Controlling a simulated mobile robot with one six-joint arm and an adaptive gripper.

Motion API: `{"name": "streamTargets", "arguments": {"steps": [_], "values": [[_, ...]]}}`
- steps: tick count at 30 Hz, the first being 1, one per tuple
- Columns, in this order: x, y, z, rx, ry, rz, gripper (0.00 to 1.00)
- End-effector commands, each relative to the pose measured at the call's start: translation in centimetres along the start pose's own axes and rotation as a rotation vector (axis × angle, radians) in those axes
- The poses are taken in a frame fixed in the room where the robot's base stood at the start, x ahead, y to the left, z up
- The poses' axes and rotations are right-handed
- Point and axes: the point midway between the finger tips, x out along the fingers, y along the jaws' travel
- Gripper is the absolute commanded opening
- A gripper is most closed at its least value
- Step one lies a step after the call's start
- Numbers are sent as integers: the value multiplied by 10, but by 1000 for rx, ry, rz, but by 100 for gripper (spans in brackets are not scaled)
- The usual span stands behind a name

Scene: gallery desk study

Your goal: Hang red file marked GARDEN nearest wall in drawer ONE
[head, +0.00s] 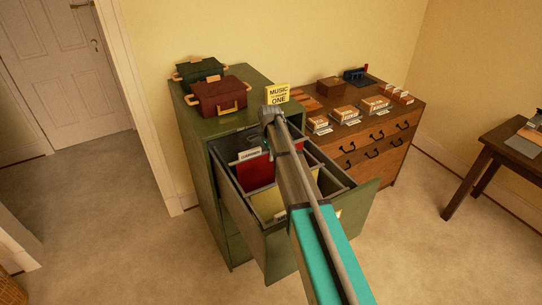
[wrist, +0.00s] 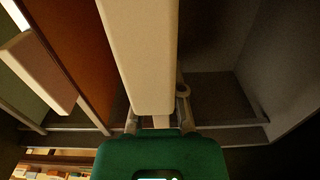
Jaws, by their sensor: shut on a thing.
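The red file (head: 257,174) with a white tab that appears to read GARDEN (head: 250,154) is inside the open top drawer (head: 250,222) of the green cabinet. A yellow file (head: 268,204) hangs in front of it. In the wrist view the red file (wrist: 76,50) is left of my gripper (wrist: 156,118), which is shut on a pale tab (wrist: 138,55), seemingly the red file's. My arm hides the gripper in the head view. I cannot tell whether the red file's hooks rest on the rails.
A yellow sign with MUSIC and ONE (head: 278,94) stands on the cabinet, beside a dark red box (head: 219,97) and a green box (head: 199,69). A brown chest (head: 380,150) with small boxes stands to the right. Behind the held tab, the drawer is empty (wrist: 215,95).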

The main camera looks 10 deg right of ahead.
Motion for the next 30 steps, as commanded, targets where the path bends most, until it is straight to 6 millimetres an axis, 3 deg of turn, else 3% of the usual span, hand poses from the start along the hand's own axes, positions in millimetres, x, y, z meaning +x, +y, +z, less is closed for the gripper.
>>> {"name": "streamTargets", "arguments": {"steps": [18,30], "values": [[38,0,0,0,0,0,0],[52,0,0,0,0,0,0]]}}
